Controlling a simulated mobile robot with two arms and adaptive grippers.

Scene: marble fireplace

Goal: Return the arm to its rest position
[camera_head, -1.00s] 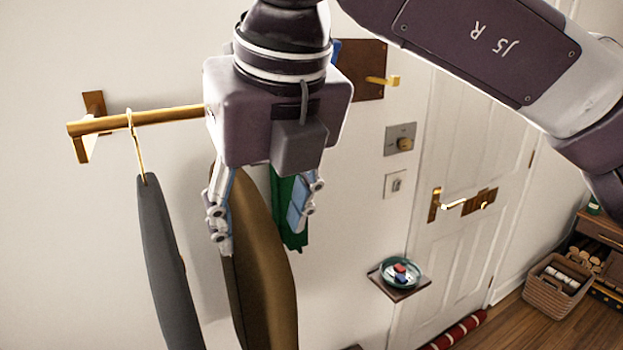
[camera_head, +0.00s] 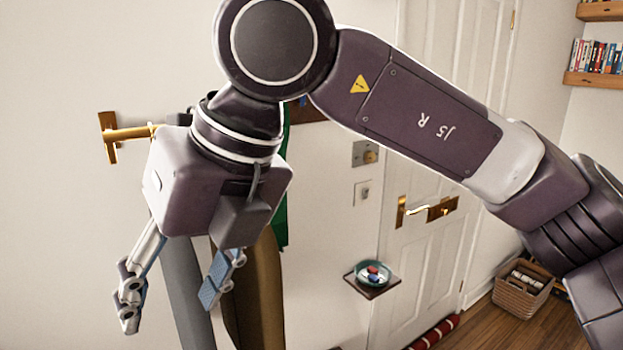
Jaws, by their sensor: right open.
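My right arm comes in from the right side of the head view and bends down at upper middle. Its gripper (camera_head: 168,300) points downward at left of centre. The two fingers are spread apart with nothing between them. Behind the gripper hang a grey garment (camera_head: 182,285) and a brown garment (camera_head: 262,295); whether the fingers touch the grey one I cannot tell. The brass rail (camera_head: 130,133) on the wall is mostly hidden by my arm. My left gripper is not in view.
A green item (camera_head: 281,215) hangs behind the arm. A small shelf (camera_head: 391,287) with a teal bowl (camera_head: 373,267) sticks out from the wall. A white door (camera_head: 425,170) with a brass handle stands behind. A wicker basket (camera_head: 520,298) and bookshelves (camera_head: 600,80) are at right.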

